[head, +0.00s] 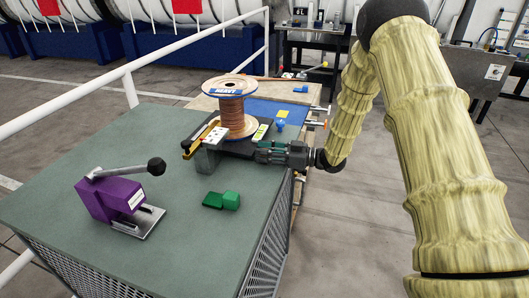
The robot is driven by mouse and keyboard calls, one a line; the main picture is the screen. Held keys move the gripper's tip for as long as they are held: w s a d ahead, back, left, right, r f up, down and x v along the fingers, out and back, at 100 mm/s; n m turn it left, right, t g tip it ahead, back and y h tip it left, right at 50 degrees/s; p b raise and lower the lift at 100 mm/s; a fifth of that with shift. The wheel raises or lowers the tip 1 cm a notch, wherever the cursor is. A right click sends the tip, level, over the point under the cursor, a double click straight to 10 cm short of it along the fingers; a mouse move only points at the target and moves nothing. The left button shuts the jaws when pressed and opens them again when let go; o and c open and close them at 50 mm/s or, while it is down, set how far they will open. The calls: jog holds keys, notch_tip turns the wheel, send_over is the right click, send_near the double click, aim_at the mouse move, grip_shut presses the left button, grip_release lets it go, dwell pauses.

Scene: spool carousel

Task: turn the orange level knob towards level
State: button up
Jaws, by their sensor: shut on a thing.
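My gripper (262,153) reaches in from the right, low beside the front right edge of the black base (237,149) under the spool. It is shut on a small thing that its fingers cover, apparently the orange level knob. No orange of the knob shows clearly, so its turn angle cannot be read. The spool (232,117) of copper-coloured wire, with pale flanges and a blue label, stands upright on the base. A yellow strip with a white plate (214,134) lies at the base's left side.
A grey block (207,160) is at the base's front left corner. Green blocks (229,200) and a purple lever device (110,201) stand on the green-grey table (190,245). A white railing (131,88) runs behind. A wooden bench (203,103) adjoins the table.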

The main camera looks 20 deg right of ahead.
jog(key=shift+m+t+h, duration=1.3)
jog(key=shift+m+t, duration=0.2)
jog(key=shift+t, duration=0.4)
jog(key=o, duration=1)
jog(key=v, duration=1.2)
